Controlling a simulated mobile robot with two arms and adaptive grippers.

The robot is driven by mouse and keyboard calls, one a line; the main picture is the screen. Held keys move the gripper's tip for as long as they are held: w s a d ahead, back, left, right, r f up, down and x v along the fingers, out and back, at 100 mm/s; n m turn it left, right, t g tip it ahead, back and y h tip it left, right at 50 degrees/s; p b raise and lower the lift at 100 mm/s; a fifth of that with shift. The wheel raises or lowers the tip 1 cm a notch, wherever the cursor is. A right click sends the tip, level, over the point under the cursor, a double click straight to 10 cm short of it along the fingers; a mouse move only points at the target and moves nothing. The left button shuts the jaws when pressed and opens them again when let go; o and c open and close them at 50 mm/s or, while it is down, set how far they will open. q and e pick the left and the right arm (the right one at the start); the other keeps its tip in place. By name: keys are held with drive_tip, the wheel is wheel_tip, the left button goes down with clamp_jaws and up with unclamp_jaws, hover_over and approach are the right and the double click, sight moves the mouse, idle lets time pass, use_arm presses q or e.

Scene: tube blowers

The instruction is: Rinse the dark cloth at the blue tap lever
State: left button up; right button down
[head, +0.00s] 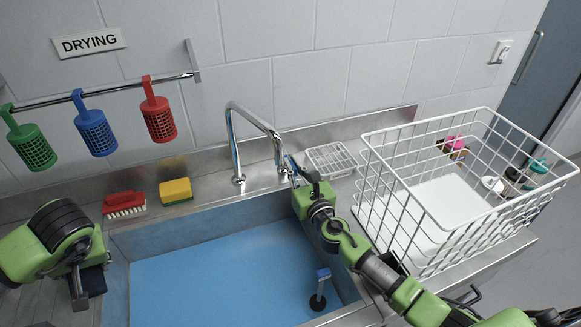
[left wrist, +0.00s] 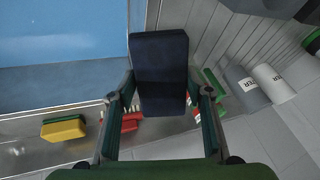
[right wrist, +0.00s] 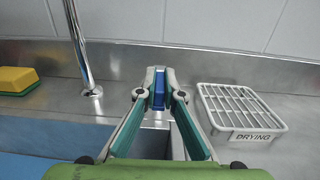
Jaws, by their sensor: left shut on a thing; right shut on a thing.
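The dark navy cloth (left wrist: 160,70) is a flat folded rectangle in the left wrist view. My left gripper (left wrist: 158,92) is shut on it, with a finger at each side. In the head view my left gripper is over the counter left of the sink (head: 210,290), and the cloth is mostly hidden there. The blue tap lever (right wrist: 158,92) is between the fingers of my right gripper (right wrist: 158,84), which is shut on it. The chrome tap (head: 234,140) stands behind the sink, its spout bent over the basin. No water stream is visible.
A red brush (head: 124,204) and yellow-green sponge (head: 176,191) lie behind the sink. A white rack (head: 331,159) marked DRYING is right of the tap, beside a wire basket (head: 418,225). Colored holders hang from a wall rail (head: 110,89). A blue-topped plunger (head: 319,290) stands in the basin.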

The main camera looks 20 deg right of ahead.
drive_tip(key=c, duration=2.2)
unclamp_jaws()
drive_tip(key=shift+d, duration=0.1)
drive_tip(key=shift+o, duration=0.2)
drive_tip(key=s, duration=1.2)
drive_tip(key=shift+d, duration=0.3)
